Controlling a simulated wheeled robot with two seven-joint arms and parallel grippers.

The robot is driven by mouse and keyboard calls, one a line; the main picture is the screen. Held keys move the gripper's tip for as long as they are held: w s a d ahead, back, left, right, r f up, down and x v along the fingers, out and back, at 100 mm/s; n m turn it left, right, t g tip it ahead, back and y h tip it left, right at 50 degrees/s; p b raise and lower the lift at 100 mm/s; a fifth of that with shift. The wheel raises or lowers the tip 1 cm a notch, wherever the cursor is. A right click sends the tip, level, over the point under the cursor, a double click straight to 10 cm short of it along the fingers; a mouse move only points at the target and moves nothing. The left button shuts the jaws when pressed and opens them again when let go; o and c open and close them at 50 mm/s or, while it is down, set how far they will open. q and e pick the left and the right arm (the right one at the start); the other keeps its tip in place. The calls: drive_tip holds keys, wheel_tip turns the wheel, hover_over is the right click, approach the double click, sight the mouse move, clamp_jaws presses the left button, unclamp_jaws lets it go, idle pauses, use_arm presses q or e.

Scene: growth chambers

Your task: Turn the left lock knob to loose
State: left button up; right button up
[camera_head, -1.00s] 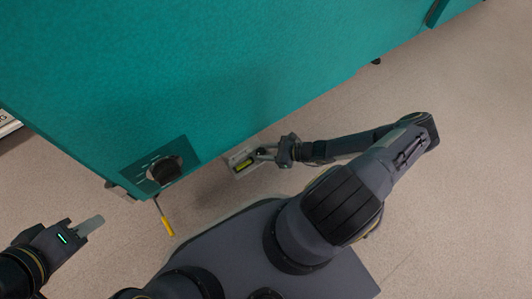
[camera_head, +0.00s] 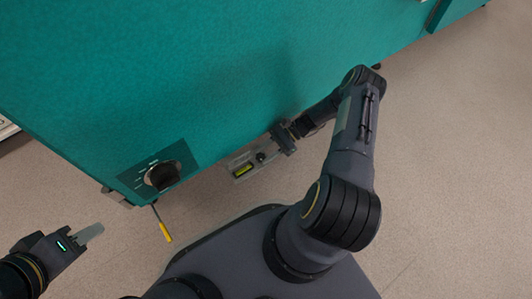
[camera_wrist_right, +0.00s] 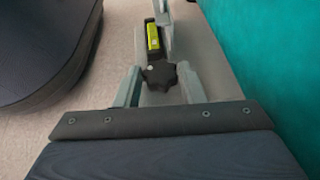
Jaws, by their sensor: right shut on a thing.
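The lock knob, a black star-shaped knob with a small pale dot (camera_wrist_right: 160,76), sits on a grey bracket beside a yellow-green level vial (camera_wrist_right: 153,37). In the head view the knob (camera_head: 261,157) is small at the chamber's lower edge, with the vial (camera_head: 243,170) to its left. My right gripper (camera_wrist_right: 160,84) has a finger on either side of the knob and is shut on it; the right gripper (camera_head: 268,152) reaches in from the right in the head view. My left gripper (camera_head: 92,232) is at lower left, away from the chamber, and its finger opening cannot be made out.
The large teal chamber (camera_head: 200,75) fills the upper head view. A dark panel with a round black part (camera_head: 162,176) is on its lower left corner. A yellow-handled rod (camera_head: 165,232) hangs below. Pale floor is clear at right (camera_head: 450,170).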

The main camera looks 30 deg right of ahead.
idle(0.4)
drive_tip(key=o, duration=1)
drive_tip(key=p+v, duration=0.1)
drive_tip(key=v, duration=0.6)
drive_tip(key=shift+w+d+p, duration=0.2)
drive_tip(key=shift+d+p, duration=0.1)
drive_tip(key=shift+d, duration=0.1)
drive_tip(key=shift+r, duration=0.1)
